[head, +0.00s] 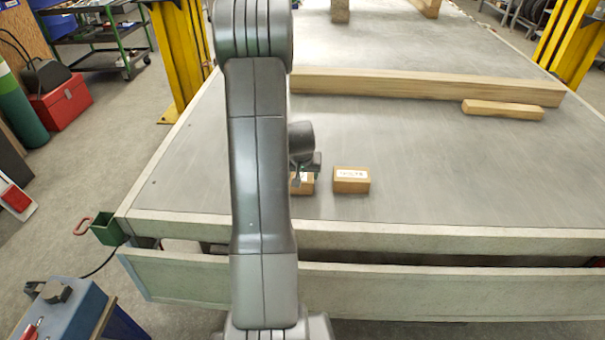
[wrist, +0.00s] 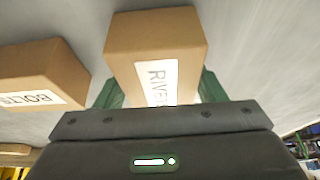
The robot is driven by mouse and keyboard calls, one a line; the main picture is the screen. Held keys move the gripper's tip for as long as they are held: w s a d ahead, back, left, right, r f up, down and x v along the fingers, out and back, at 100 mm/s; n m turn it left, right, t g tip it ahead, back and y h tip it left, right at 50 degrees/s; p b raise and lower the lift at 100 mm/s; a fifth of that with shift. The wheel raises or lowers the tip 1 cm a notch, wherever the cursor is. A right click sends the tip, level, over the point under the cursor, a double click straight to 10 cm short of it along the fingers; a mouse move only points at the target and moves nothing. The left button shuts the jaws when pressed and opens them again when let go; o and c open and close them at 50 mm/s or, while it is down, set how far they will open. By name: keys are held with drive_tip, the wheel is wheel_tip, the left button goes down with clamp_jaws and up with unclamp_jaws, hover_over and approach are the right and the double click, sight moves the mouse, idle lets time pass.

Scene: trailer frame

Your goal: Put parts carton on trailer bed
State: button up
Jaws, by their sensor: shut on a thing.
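A brown carton with a white label that reads "RIVE…" (wrist: 155,40) sits between the green fingers of my gripper (wrist: 158,92), which is shut on it. In the head view this carton (head: 307,187) shows only in part beside my arm, with my gripper (head: 302,176) over it. It is at or very near the surface of the grey trailer bed (head: 430,190); I cannot tell if it touches. A second brown carton (head: 351,181) stands on the bed just to the right, apart from the first. In the wrist view its label reads "BOLTS" (wrist: 40,75).
A long timber beam (head: 420,86) lies across the bed farther back, with a short wood block (head: 502,109) in front of it. Yellow posts (head: 182,50) stand at both sides. The bed's right front is clear. My arm hides part of the bed's left.

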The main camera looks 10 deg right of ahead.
drive_tip(key=shift+f, duration=0.2)
drive_tip(key=o, duration=1.2)
drive_tip(key=shift+r, duration=0.1)
drive_tip(key=shift+r, duration=0.5)
drive_tip(key=p+v, duration=0.1)
drive_tip(key=v, duration=1)
drive_tip(key=shift+s+r, duration=0.1)
drive_tip(key=shift+s, duration=0.15)
